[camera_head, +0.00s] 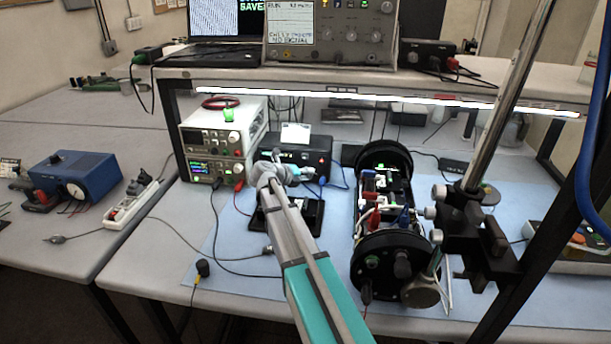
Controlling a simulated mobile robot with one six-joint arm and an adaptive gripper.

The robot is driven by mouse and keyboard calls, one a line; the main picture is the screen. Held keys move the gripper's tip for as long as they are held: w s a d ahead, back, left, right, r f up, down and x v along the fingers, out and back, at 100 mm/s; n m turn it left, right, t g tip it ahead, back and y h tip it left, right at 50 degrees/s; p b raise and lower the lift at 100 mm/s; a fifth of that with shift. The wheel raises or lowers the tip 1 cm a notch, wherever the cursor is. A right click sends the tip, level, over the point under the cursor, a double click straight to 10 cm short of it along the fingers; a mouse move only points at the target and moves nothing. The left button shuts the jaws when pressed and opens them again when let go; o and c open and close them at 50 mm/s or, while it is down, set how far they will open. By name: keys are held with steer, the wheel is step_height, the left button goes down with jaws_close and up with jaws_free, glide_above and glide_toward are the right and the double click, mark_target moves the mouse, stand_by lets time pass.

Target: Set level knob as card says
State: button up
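A small white card (296,133) stands on top of a black box (315,151) under the shelf; its writing is too small to read. The black box has a green display on its front. My arm reaches away from the camera, and my gripper (291,172) is at the lower front of this box. The gripper and wrist hide part of the box's front, so I cannot make out the level knob or whether the fingers touch it. The fingers are too small to tell open from shut.
A stack of two bench instruments (213,147) stands left of the box. An opened black cylinder with electronics (385,228) lies right of my arm, beside a metal stand (475,215). A lit shelf (380,98) hangs above. Cables cross the blue mat (232,262).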

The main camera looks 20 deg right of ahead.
jaws_close()
steer(key=shift+s+r+p, duration=0.1)
steer(key=shift+p, duration=0.4)
steer(key=shift+s+d+r+m+t+y+p, duration=0.1)
steer(key=shift+m+t+y+p, duration=0.15)
steer(key=shift+m+y+p, duration=0.25)
steer(key=shift+r+m+t+y+p, duration=0.1)
steer(key=shift+m+t+y+p, duration=0.2)
steer(key=shift+y+p, duration=0.35)
steer(key=m+y+p, duration=0.1)
steer(key=t+y+p, duration=0.1)
steer(key=y, duration=0.1)
steer(key=shift+s+d+m, duration=0.15)
steer(key=shift+d+m, duration=0.05)
steer(key=shift+m, duration=0.2)
steer(key=shift+m+t+y+p, duration=0.5)
steer(key=shift+t+y, duration=0.05)
steer(key=shift+y, duration=0.2)
steer(key=shift+f, duration=0.1)
steer(key=o, duration=0.7)
jaws_free()
